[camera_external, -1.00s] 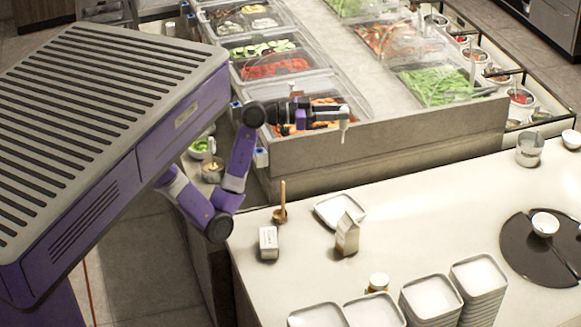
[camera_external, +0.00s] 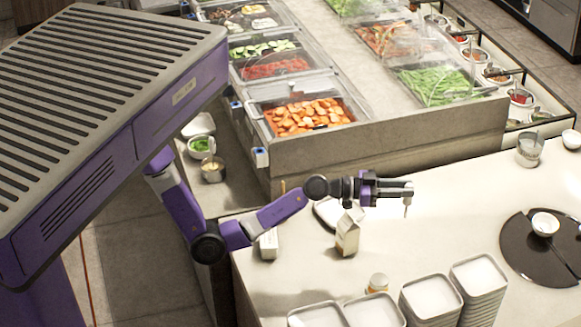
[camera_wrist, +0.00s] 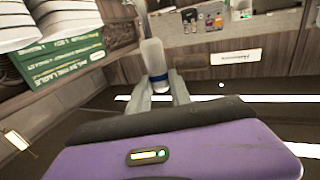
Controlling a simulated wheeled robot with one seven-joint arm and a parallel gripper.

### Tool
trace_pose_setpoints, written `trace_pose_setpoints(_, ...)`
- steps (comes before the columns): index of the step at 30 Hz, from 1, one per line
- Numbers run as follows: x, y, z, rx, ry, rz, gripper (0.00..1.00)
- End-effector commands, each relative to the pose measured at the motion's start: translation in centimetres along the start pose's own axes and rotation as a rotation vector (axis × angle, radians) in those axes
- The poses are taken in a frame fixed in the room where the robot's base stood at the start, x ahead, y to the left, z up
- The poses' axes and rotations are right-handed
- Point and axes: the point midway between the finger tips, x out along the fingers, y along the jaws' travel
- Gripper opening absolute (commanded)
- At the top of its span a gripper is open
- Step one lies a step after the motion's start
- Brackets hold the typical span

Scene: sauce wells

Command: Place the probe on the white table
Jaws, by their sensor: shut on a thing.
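My gripper (camera_external: 400,189) is shut on the probe and reaches over the white table (camera_external: 440,225). The probe (camera_external: 407,208) is small, pale and thin, and hangs down from the fingertips. In the wrist view, the probe (camera_wrist: 154,58) shows a white body with a blue band between the two fingers of my gripper (camera_wrist: 161,88). The probe appears to be above the tabletop; the exact gap is hard to judge.
Stacked trays (camera_external: 430,294) line the front. A dark round plate (camera_external: 525,240) with a bowl (camera_external: 545,224) lies right. The table's middle is clear.

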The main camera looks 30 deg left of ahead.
Motion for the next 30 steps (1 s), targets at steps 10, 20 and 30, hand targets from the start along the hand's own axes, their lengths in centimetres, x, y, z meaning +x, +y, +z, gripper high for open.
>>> trace_pose_setpoints(10, 0.6, -4.0, 5.8, -0.003, 0.000, -0.186, 0.00)
trace_pose_setpoints(20, 0.4, -5.0, 7.3, 0.000, -0.004, -0.224, 0.00)
trace_pose_setpoints(30, 0.5, -5.2, 12.1, 0.001, 0.002, -0.224, 0.00)
